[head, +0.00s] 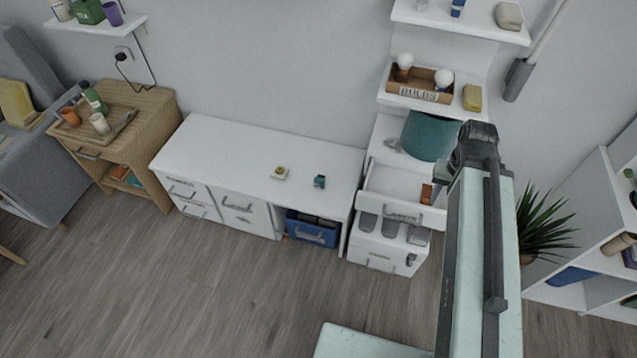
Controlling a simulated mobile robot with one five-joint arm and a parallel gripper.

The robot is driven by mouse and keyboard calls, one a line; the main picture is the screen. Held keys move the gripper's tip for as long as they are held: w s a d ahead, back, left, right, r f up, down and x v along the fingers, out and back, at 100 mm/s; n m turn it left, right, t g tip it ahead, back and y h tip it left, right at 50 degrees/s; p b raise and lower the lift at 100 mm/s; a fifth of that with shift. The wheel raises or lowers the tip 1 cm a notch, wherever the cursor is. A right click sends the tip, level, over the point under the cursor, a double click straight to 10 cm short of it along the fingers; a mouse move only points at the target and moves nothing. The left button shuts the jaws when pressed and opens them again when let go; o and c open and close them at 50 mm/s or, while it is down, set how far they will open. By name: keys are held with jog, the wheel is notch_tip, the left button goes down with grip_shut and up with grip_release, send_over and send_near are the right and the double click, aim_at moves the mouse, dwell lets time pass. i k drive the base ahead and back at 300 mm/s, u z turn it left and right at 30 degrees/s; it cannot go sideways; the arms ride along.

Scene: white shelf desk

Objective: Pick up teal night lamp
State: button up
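A teal lamp-like shade (430,136) stands on the white shelf desk at the right, behind the open drawer. Its right edge is partly covered by my arm, and no base shows. A small dark teal object (319,181) sits on the white bench top; it is too small to tell what it is. I cannot tell for certain which of the two is the night lamp. My arm rises at the right and ends in a dark joint in front of the shade. No gripper fingers can be made out.
The shelf desk's drawer (402,211) is pulled out, with an orange item inside. A bulb box (418,89) and a yellow item (472,98) are on the shelf above. A plant (541,222) stands right. The wooden floor (190,290) is clear at left and centre.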

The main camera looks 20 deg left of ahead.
aim_at(320, 179)
jog(key=k, duration=1.2)
jog(key=u, duration=0.75)
jog(key=i, duration=1.3)
jog(key=u, duration=1.25)
jog(key=i, duration=1.7)
jog(key=u, duration=0.05)
jog(key=k, duration=0.85)
jog(key=u, duration=0.2)
jog(key=i, duration=0.9)
jog(key=z, duration=0.05)
